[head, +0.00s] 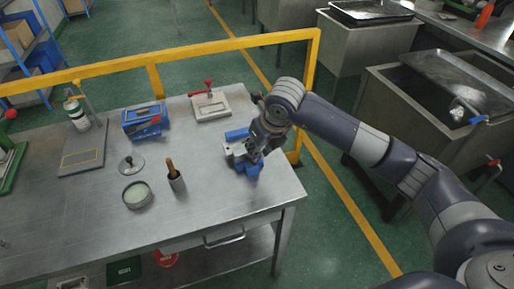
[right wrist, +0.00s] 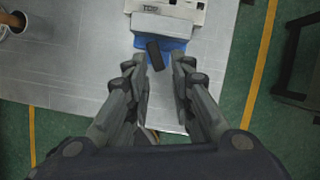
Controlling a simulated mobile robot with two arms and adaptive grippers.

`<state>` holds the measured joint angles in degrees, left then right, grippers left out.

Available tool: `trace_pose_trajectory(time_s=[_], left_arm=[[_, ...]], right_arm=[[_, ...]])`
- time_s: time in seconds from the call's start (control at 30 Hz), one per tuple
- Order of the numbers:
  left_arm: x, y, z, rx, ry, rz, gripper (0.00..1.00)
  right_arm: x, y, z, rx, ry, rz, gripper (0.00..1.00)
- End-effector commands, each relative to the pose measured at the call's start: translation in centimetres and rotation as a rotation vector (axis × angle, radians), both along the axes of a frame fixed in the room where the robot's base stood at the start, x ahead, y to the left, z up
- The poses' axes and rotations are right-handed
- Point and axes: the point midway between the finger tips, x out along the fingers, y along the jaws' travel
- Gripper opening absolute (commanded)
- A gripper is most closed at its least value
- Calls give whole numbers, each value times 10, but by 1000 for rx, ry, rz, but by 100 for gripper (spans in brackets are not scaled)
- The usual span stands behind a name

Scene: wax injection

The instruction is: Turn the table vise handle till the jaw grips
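The table vise (head: 236,136) is blue and light grey and sits near the right end of the steel table. My right arm reaches over it from the right, and the right gripper (head: 257,154) covers part of it. In the right wrist view the vise (right wrist: 165,26) is at the top, with a blue body and a pale jaw block. Its short dark handle (right wrist: 155,55) lies slightly tilted between the open fingertips of the right gripper (right wrist: 160,65). Clear gaps show beside the handle, so the fingers look apart from it. My left gripper is not in view.
The steel table (head: 90,215) also holds a blue box (head: 144,120), a red-handled clamp plate (head: 210,105), a round dish (head: 137,194) and a cup with a wooden-handled tool (head: 177,182). A yellow rail (head: 200,47) runs behind. Steel sinks (head: 320,50) stand at right.

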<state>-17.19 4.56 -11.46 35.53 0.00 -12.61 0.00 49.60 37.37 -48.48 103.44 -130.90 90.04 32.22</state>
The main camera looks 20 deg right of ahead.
Motion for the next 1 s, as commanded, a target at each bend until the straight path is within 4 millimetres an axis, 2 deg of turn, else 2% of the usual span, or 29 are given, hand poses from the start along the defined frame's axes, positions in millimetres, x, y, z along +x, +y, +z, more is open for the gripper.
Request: trace_pose_trajectory(time_s=[0.8,1.0], left_arm=[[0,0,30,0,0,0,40],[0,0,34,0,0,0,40]], right_arm=[[-19,-11,56,0,-2,0,22],[-22,-13,64,1,-1,-1,22]])
